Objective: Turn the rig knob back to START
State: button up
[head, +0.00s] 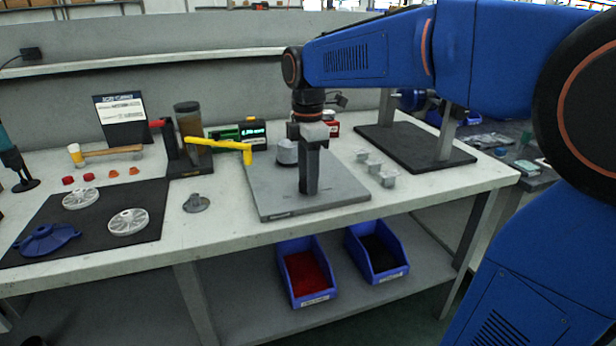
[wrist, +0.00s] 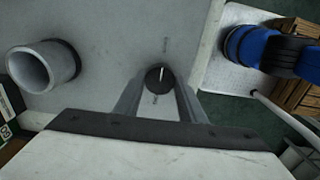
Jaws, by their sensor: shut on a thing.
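The rig is a grey plate (head: 265,190) on the white bench, and it fills much of the wrist view (wrist: 110,80). Its small dark round knob (wrist: 153,77) has a white pointer line, which lies roughly along the picture's up-down direction. Small markings lie above and below the knob; I cannot read them. My gripper (wrist: 160,88) points down with its two fingers on either side of the knob, shut on it. In the head view my gripper (head: 309,190) stands over the plate's front part and hides the knob.
A grey cylinder (wrist: 40,68) stands on the plate, also at the back of it in the head view (head: 287,152). Small grey parts (head: 375,167) lie to the right. Blue bins (head: 306,272) sit below.

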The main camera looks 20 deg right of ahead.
jog(key=o, duration=1)
jog(key=shift+o, duration=0.2)
notch_tip(320, 180, up, 18)
jog(key=shift+f, duration=0.25)
jog(key=s+d+f+m+t, duration=0.2)
jog(key=s+f+m, duration=0.7)
jog(key=f, duration=0.5)
jog(key=s+d+f+m+t, duration=0.2)
jog(key=s+d+f+m, duration=0.3)
jog(key=s+f+m, duration=0.4)
jog(key=s+f, duration=0.5)
jog(key=shift+f+t, duration=0.15)
jog(key=shift+t, duration=0.25)
